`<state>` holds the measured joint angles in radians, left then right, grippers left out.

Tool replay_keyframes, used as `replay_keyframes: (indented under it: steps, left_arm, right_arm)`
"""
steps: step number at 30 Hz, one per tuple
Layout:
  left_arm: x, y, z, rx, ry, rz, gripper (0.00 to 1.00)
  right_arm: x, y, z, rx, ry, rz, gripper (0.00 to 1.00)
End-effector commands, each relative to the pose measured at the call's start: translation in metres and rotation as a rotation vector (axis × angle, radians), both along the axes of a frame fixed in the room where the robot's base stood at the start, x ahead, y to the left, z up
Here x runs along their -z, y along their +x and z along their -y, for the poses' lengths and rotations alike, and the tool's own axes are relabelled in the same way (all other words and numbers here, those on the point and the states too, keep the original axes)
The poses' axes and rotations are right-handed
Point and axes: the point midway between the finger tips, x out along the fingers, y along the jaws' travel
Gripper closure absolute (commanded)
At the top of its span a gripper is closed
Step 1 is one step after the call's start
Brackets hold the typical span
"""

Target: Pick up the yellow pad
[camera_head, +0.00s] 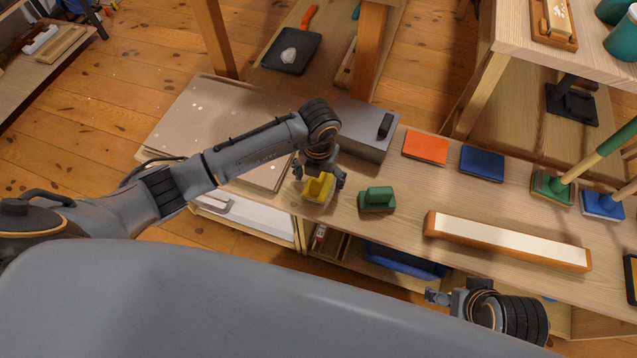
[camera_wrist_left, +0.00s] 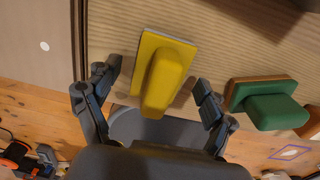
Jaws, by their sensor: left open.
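The yellow pad (camera_head: 319,188) stands on the wooden bench, with a raised yellow grip on a flat base. In the left wrist view the yellow pad (camera_wrist_left: 163,70) lies between the two fingers. My left gripper (camera_head: 320,183) is open around it, one finger on each side, with gaps visible in the wrist view (camera_wrist_left: 158,90).
A green pad (camera_head: 377,200) stands just right of the yellow one. A grey box (camera_head: 358,135) is behind, with orange (camera_head: 425,147) and blue (camera_head: 482,163) flat pads to its right. A long white-topped wooden block (camera_head: 505,241) lies right. Bare bench (camera_head: 405,185) lies between.

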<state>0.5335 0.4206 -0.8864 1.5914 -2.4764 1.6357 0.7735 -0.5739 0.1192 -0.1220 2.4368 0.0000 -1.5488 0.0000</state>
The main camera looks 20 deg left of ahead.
Motion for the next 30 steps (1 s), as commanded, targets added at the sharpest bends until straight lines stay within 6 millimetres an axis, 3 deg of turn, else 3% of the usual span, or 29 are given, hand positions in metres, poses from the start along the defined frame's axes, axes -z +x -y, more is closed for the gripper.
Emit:
replay_keyframes:
  steps: [8, 17, 30]
  left_arm:
    - [0.0022, 0.0000, -0.0001, 0.000, 0.000, 0.000, 0.17]
    - [0.0021, -0.0001, -0.0001, 0.000, 0.000, 0.000, 0.76]
    - [-0.0062, 0.0004, 0.0000, 0.001, 0.000, 0.001, 0.77]
  right_arm:
    - [-0.0026, -0.0007, 0.0002, 0.000, -0.001, 0.001, 0.21]
    - [-0.0024, -0.0006, 0.0002, 0.000, -0.001, 0.002, 0.21]
    - [-0.0022, 0.0006, -0.0001, 0.000, 0.001, 0.004, 0.21]
